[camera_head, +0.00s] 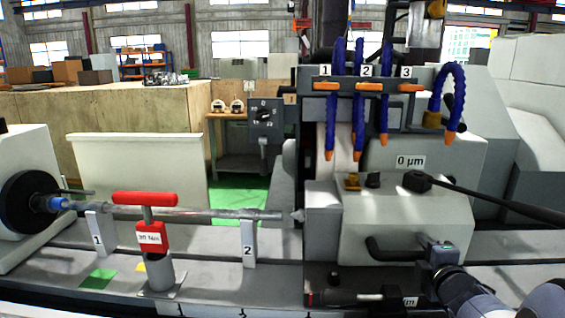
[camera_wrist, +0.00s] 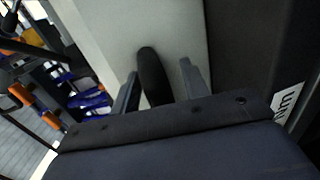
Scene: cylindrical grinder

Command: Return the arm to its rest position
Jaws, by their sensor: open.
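My gripper (camera_head: 436,250) is at the lower right of the head view, at the right end of the black curved handle (camera_head: 392,253) on the light grey machine housing. In the wrist view, my gripper (camera_wrist: 160,84) has its two grey fingers spread apart. A black rounded bar (camera_wrist: 152,75), seemingly that handle, shows between the fingers. I cannot tell whether a finger touches it. My arm enters the head view from the lower right corner.
A long black lever (camera_head: 480,195) sticks out above my gripper. Blue coolant hoses (camera_head: 358,100) hang from a rail over the housing. A workpiece rod (camera_head: 200,213) lies across supports on the left, beside a red-handled tool (camera_head: 148,235). A red-and-black tool (camera_head: 345,297) lies below the housing.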

